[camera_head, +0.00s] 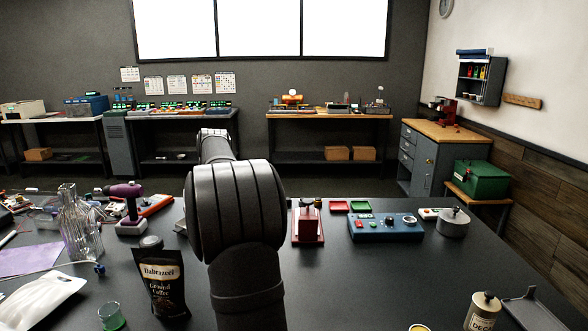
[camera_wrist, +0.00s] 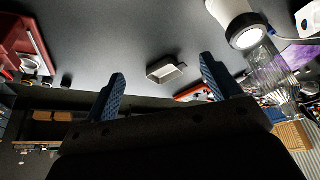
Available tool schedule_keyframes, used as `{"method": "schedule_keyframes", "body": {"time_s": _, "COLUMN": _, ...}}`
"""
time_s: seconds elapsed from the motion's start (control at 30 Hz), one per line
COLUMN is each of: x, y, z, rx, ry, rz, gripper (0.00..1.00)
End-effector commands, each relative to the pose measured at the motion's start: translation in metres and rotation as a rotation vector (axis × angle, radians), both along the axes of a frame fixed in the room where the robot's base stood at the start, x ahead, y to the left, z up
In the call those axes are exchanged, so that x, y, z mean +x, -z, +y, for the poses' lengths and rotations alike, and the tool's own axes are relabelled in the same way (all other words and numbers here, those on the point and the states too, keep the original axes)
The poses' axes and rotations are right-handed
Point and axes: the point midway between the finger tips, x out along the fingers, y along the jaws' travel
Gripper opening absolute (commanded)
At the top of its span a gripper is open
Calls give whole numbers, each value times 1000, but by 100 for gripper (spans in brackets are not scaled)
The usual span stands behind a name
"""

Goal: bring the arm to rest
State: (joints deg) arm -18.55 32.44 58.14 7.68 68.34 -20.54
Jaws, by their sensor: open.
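My gripper (camera_wrist: 161,68) is open in the wrist view, with its two blue fingers spread apart and nothing between their tips. A small pale rectangular tray (camera_wrist: 160,75) shows on the dark table beyond the fingers; the picture does not show it touching them. In the head view my dark arm rises through the middle of the picture and reaches over the table (camera_head: 380,285). The arm hides my gripper there, along with the part of the table behind it.
A coffee bag (camera_head: 163,284) and a glass carafe (camera_head: 76,225) stand left of my arm. A red device (camera_head: 307,225), a blue control box (camera_head: 384,228) and a grey lidded pot (camera_head: 453,223) stand to the right. The table's front right middle is mostly clear.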

Motion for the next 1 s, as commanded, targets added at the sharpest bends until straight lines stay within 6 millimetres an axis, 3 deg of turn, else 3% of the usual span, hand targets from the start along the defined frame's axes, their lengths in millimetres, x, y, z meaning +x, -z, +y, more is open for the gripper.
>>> {"method": "schedule_keyframes", "body": {"time_s": 0.5, "x": 36, "y": 13, "z": -99, "rx": -2, "ry": 212, "rz": 6, "gripper": 82}}
{"method": "schedule_keyframes", "body": {"time_s": 1.0, "x": 55, "y": 25, "z": -196, "rx": -4, "ry": 411, "rz": 10, "gripper": 82}}
